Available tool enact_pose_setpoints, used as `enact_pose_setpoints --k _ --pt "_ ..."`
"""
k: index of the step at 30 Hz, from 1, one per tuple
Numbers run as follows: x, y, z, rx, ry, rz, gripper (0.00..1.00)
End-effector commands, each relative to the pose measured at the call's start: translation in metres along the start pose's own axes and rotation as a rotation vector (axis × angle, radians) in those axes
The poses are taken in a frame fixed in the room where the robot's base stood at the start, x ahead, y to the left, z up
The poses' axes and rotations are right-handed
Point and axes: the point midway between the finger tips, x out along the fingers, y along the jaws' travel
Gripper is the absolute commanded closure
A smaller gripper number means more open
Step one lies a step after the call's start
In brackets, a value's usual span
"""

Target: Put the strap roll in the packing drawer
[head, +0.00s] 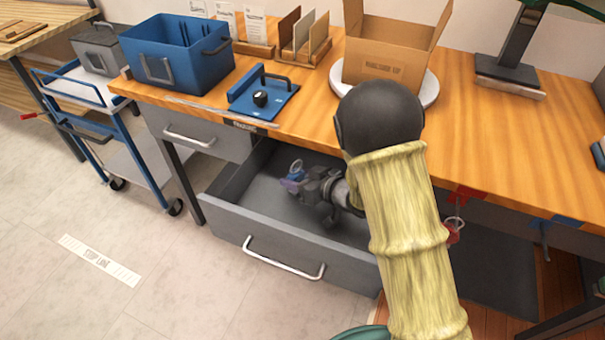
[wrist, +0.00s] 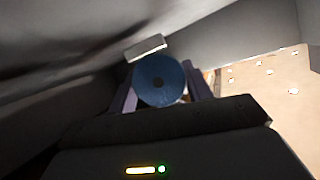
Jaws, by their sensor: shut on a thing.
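The strap roll is a small blue disc (wrist: 159,80) between the purple fingers of my gripper (wrist: 160,92) in the wrist view. In the head view my gripper (head: 291,182) is shut on the roll (head: 295,168), which shows small and blue at the fingertips. The grey packing drawer (head: 265,238) is pulled open under the bench. My gripper and the roll are inside its outline, over the left part of its inside. I cannot tell whether the roll touches the drawer floor. My arm hides the drawer's right end.
A closed drawer (head: 200,140) is at the upper left of the open one. The wooden bench top (head: 320,125) overhangs the back of the open drawer. On it are a blue bin (head: 180,70), a blue plate with a knob (head: 262,98) and a cardboard box (head: 385,62). A trolley (head: 115,145) stands left.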

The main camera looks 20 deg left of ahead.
Motion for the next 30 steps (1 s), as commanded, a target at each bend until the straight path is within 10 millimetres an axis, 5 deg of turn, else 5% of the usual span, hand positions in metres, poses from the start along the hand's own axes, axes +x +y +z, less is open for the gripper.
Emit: enact_pose_setpoints --k 6,20,21,24,30 --pt "0.011 0.028 -0.004 -0.001 -0.002 -0.001 0.75" --pt "0.014 0.029 0.005 0.0 0.001 0.001 0.75" --pt "0.014 0.029 0.005 0.0 0.0 0.001 0.46" --pt "0.013 0.029 0.005 0.0 0.0 0.0 0.29" --pt "0.014 0.029 0.005 0.0 0.0 0.0 0.29"
